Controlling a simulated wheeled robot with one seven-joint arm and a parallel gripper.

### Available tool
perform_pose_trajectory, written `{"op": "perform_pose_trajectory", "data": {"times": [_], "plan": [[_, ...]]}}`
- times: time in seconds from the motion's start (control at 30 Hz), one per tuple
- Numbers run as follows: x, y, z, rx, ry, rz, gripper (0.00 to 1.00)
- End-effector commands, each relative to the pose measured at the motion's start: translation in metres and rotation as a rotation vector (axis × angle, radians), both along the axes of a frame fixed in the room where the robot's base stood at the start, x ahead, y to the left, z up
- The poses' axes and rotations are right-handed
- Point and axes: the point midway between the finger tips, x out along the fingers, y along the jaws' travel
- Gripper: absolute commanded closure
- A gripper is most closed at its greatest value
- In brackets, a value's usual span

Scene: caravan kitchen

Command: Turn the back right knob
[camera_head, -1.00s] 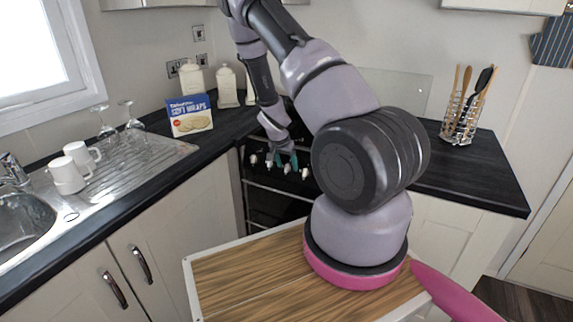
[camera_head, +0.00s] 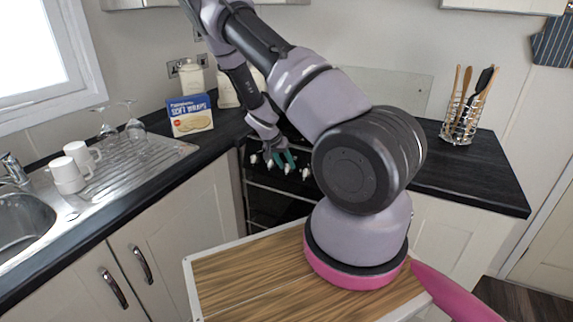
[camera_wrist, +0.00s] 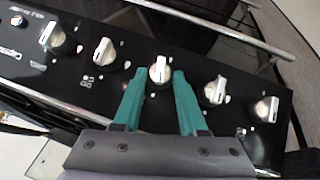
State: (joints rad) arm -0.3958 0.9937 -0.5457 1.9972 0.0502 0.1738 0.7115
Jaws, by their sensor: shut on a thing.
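A row of several silver knobs runs along the black front panel (camera_wrist: 130,35) of the cooker. My gripper (camera_wrist: 160,78) has its two teal fingers on either side of the middle knob (camera_wrist: 160,69) in the wrist view, shut on it. The other knobs, such as the one to the left (camera_wrist: 104,52) and the one to the right (camera_wrist: 215,90), stand free. The panel runs slanted across the wrist view relative to my fingers. In the head view my gripper (camera_head: 283,164) is small at the panel, and the arm covers the hob above. I cannot tell which knob is the back right one.
A rail (camera_wrist: 225,38) crosses the cooker front beyond the knobs. A utensil rack (camera_head: 460,120) stands on the right counter. The sink drainer (camera_head: 130,165) holds mugs and glasses.

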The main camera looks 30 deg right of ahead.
Motion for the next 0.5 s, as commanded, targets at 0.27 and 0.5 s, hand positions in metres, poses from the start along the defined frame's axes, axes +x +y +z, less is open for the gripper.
{"op": "perform_pose_trajectory", "data": {"times": [0.27,0.5], "plan": [[0.0046,0.0049,-0.0025,-0.151,0.188,0.116,1.00],[0.0068,0.0075,-0.0050,-0.278,0.352,0.212,1.00]]}}
